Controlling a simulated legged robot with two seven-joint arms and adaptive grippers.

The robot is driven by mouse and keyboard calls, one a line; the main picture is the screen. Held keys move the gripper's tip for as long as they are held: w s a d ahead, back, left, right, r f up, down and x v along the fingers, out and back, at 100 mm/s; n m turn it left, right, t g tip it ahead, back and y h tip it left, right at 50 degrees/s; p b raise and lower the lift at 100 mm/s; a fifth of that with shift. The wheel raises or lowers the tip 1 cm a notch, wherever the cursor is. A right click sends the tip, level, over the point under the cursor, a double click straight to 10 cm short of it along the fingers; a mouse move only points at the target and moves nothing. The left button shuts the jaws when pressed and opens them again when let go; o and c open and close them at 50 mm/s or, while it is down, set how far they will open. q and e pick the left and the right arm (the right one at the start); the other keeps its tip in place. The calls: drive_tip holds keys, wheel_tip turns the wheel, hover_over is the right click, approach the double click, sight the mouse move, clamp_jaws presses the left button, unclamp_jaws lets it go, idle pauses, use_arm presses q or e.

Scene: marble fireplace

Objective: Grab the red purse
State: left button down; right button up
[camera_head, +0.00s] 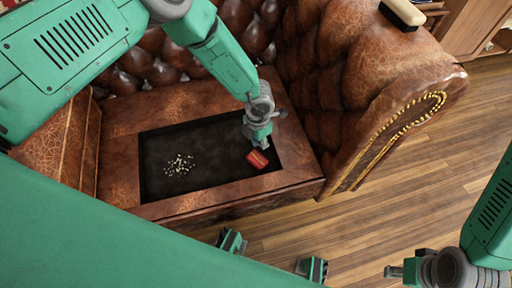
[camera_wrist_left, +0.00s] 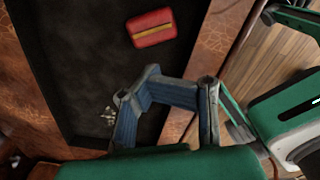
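The red purse (camera_head: 257,159) is a small red block with a yellow stripe. It lies on the dark inset of the leather seat, near its right end. It also shows in the left wrist view (camera_wrist_left: 152,28), near the top edge. My left gripper (camera_head: 262,142) is just above and beside the purse in the head view. In the left wrist view its fingers (camera_wrist_left: 168,98) are apart, with nothing between them, and the purse is clear of them. My right gripper (camera_head: 394,272) is at the lower right, far from the purse; its opening does not show clearly.
The dark inset (camera_head: 215,150) has a raised brown leather rim (camera_head: 215,190). Several small pale bits (camera_head: 179,165) lie on it, left of the purse. A tufted backrest and a studded armrest (camera_head: 390,85) rise around the seat. Wooden floor (camera_head: 400,180) is open at the right.

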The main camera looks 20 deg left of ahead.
use_arm(q)
drive_tip(key=r, duration=0.1)
drive_tip(key=a+r, duration=0.1)
drive_tip(key=r, duration=0.1)
drive_tip(key=shift+r+p, duration=0.1)
drive_tip(key=shift+p, duration=0.2)
drive_tip(key=c, duration=1.6)
unclamp_jaws()
drive_tip(key=shift+d, duration=0.2)
drive_tip(key=o, duration=1.1)
drive_tip(key=shift+d, duration=0.15)
drive_tip(key=shift+o, duration=0.2)
